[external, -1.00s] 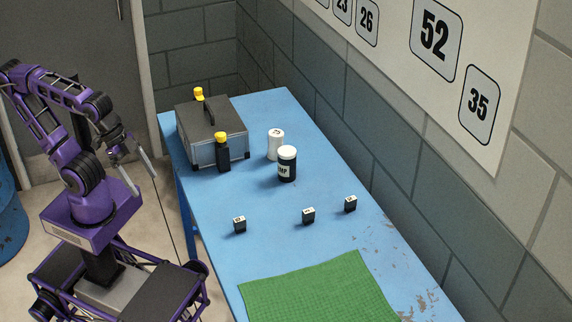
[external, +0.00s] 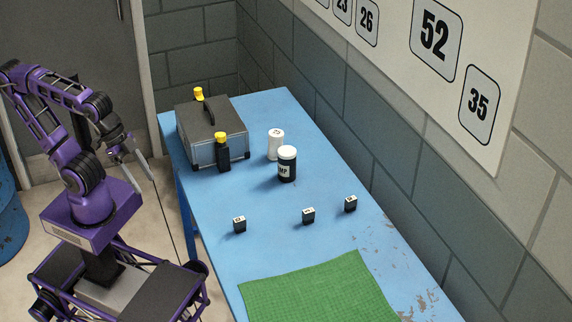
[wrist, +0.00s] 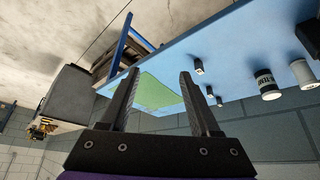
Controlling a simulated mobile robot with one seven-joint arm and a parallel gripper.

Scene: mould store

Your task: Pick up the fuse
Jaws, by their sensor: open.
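Three small black blocks with light, marked tops stand apart on the blue table: a left one (external: 239,225), a middle one (external: 308,216) and a right one (external: 350,204). They look like fuses, but their markings are too small to read. In the wrist view, small dark blocks (wrist: 199,66) show to the right of my fingers. My gripper (external: 146,186) is left of the table, well away from the blocks. In the wrist view my gripper (wrist: 158,74) has its fingers wide apart, with nothing between them.
A green mat (external: 315,290) lies at the table's near end. A wall runs along the table's right side. The blue table (external: 270,200) is clear around the blocks.

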